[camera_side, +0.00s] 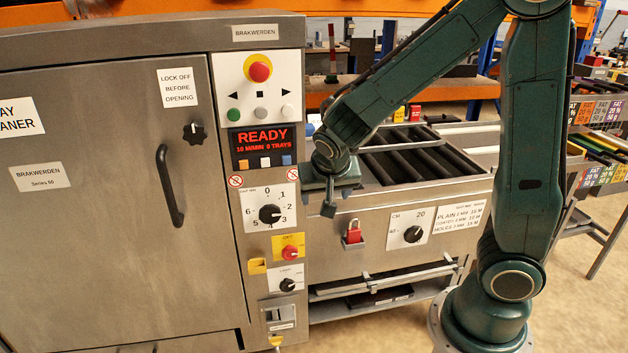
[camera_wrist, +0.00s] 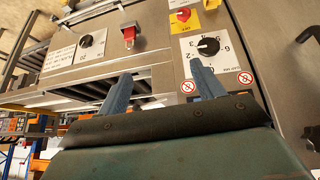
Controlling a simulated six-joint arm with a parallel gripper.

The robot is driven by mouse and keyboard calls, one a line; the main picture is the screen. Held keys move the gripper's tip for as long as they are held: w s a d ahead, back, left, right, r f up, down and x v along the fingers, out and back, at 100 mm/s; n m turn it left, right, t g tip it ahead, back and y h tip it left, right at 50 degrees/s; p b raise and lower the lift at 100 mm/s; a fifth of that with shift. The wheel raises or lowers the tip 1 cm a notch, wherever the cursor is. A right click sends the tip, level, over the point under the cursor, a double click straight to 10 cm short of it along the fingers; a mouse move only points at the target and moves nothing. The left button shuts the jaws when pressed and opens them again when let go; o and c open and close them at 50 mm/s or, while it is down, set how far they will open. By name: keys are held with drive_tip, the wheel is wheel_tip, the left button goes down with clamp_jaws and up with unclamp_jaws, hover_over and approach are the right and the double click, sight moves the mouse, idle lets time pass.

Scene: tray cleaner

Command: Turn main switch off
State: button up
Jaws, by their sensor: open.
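The main switch looks to be the red rotary knob (camera_side: 290,252) on a yellow plate, low on the tray cleaner's control column. It also shows at the top of the wrist view (camera_wrist: 183,14). Its exact setting is too small to read. My gripper (camera_side: 329,207) is open and empty, up and to the right of the red knob and apart from it. In the wrist view, the two blue fingers of my gripper (camera_wrist: 162,85) stand wide apart, with nothing between them.
A black dial (camera_side: 270,213) sits above the red knob and another (camera_side: 287,285) below it. A red padlock (camera_side: 353,232) hangs on the panel to the right. The display (camera_side: 262,145) reads READY. The door handle (camera_side: 170,185) sticks out at left.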

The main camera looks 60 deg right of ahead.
drive_tip(key=w+d+f+m+h, duration=0.1)
drive_tip(key=w+f+m+h, duration=0.1)
drive_tip(key=w+f, duration=0.3)
drive_tip(key=n+t+h, duration=0.2)
drive_tip(key=t, duration=0.4)
approach(290, 253)
drive_tip(key=v, duration=0.4)
drive_tip(key=shift+s+a, duration=0.1)
drive_tip(key=shift+a, duration=0.25)
drive_tip(key=shift+x, duration=6.85)
drive_tip(key=shift+s+d, duration=0.1)
drive_tip(key=shift+d, duration=0.1)
drive_tip(key=c, duration=1)
